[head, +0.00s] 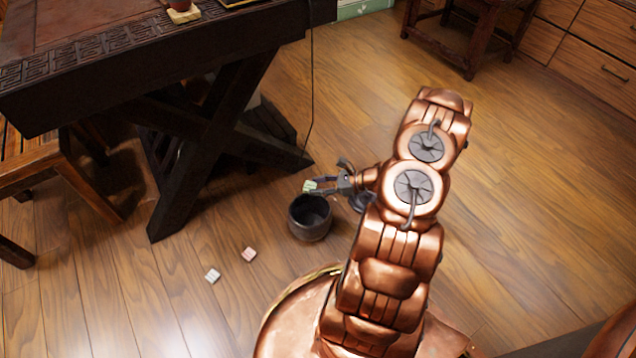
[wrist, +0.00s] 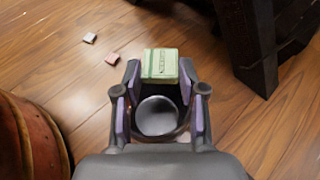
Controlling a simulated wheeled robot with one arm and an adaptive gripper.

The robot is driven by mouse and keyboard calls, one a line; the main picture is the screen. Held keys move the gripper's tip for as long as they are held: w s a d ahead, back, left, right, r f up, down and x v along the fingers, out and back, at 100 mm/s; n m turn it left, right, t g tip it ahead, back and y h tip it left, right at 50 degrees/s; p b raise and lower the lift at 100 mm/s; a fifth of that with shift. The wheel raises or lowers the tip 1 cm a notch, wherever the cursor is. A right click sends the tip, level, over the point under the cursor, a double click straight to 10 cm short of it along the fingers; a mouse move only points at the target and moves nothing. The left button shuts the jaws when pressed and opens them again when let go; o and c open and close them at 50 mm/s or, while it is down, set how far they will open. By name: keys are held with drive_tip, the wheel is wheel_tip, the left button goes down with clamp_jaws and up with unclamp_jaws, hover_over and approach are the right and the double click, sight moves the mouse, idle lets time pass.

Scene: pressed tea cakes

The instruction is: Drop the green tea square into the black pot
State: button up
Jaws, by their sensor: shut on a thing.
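The green tea square (wrist: 160,65) is a pale green block with raised marks on its face. My gripper (wrist: 158,82) is shut on it, with a finger at each side. In the head view the green tea square (head: 310,186) shows at the tips of my gripper (head: 322,185), above the far rim of the black pot. The black pot (head: 310,229) is a dark round open vessel standing on the floor. In the wrist view the black pot (wrist: 158,116) shows between my fingers, below the square, with part of it hidden by the gripper.
A pink square (head: 249,254) and a white square (head: 212,276) lie on the wooden floor left of the pot. A dark table (head: 215,150) with crossed legs stands close behind and left of the pot. A wooden stool (head: 40,165) stands at the far left.

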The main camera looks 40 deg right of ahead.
wheel_tip(320, 180, down, 5)
drive_tip(key=shift+r+b, duration=0.2)
drive_tip(key=shift+b, duration=0.8)
drive_tip(key=o, duration=0.9)
drive_tip(key=v, duration=1.2)
drive_tip(key=shift+r, duration=0.15)
